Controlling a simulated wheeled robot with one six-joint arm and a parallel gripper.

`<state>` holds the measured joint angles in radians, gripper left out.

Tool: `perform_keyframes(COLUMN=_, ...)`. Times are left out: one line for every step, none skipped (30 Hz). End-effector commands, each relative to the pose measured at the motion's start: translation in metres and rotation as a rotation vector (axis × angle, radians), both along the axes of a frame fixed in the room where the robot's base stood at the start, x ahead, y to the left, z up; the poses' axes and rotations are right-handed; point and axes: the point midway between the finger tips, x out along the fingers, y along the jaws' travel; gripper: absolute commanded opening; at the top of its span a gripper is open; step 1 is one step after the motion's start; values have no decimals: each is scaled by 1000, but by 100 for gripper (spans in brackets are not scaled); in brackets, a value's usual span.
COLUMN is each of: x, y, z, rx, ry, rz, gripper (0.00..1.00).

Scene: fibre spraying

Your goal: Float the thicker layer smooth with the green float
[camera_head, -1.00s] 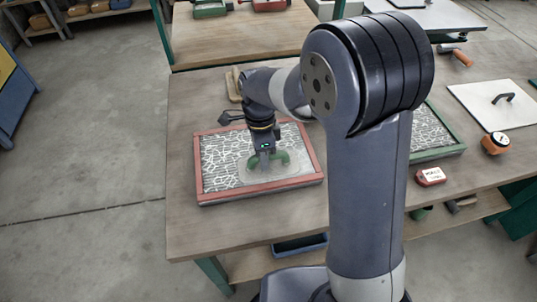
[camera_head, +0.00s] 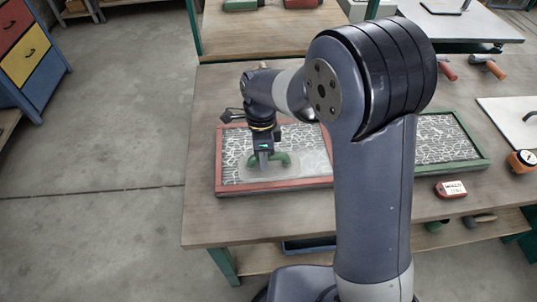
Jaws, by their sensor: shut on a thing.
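A red-framed mould (camera_head: 230,192) lies on the wooden table, left of my arm. My gripper (camera_head: 264,158) points down over the middle of this mould, shut on the green handle of the green float (camera_head: 284,159). The float's pale plate seems to lie on the layer near the front rim; its exact contact is hard to tell. A green-framed mould (camera_head: 481,148) with a similar pattern lies right of my arm, partly hidden by it.
A red labelled box (camera_head: 450,190) and an orange-and-black tool (camera_head: 521,161) stand at the right. A white board (camera_head: 505,117) with a black handle lies behind them. Tools with red and orange handles (camera_head: 488,66) lie at the back right. The table's front left (camera_head: 208,215) is clear.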

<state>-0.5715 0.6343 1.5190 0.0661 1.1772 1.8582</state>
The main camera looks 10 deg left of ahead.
Motion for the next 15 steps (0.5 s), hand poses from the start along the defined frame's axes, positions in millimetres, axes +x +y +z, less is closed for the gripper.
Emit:
perform_keyframes(x=-1, y=4, z=1, rx=1, ry=-1, rz=2, gripper=0)
perform_keyframes(x=-1, y=6, z=2, rx=1, ry=-1, rz=3, gripper=0)
perform_keyframes(x=-2, y=9, z=2, rx=1, ry=-1, rz=3, gripper=0)
perform_keyframes(x=-3, y=11, z=2, rx=1, ry=-1, rz=3, gripper=0)
perform_keyframes(x=-3, y=13, z=3, rx=1, ry=-1, rz=3, gripper=0)
perform_keyframes(x=-4, y=15, z=2, rx=1, ry=-1, rz=2, gripper=0)
perform_keyframes(x=-4, y=16, z=2, rx=0, ry=-1, rz=1, gripper=0)
perform_keyframes(x=-4, y=16, z=2, rx=0, ry=-1, rz=1, gripper=0)
perform_keyframes(x=-4, y=18, z=2, rx=0, ry=-1, rz=1, gripper=0)
perform_keyframes(x=-5, y=19, z=2, rx=0, ry=-1, rz=1, gripper=0)
perform_keyframes(x=-5, y=21, z=2, rx=1, ry=-1, rz=2, gripper=0)
perform_keyframes(x=-6, y=23, z=2, rx=1, ry=-1, rz=2, gripper=0)
perform_keyframes(x=-6, y=25, z=1, rx=1, ry=-1, rz=2, gripper=0)
perform_keyframes(x=-7, y=28, z=1, rx=1, ry=-1, rz=3, gripper=0)
perform_keyframes(x=-8, y=31, z=1, rx=1, ry=-1, rz=3, gripper=0)
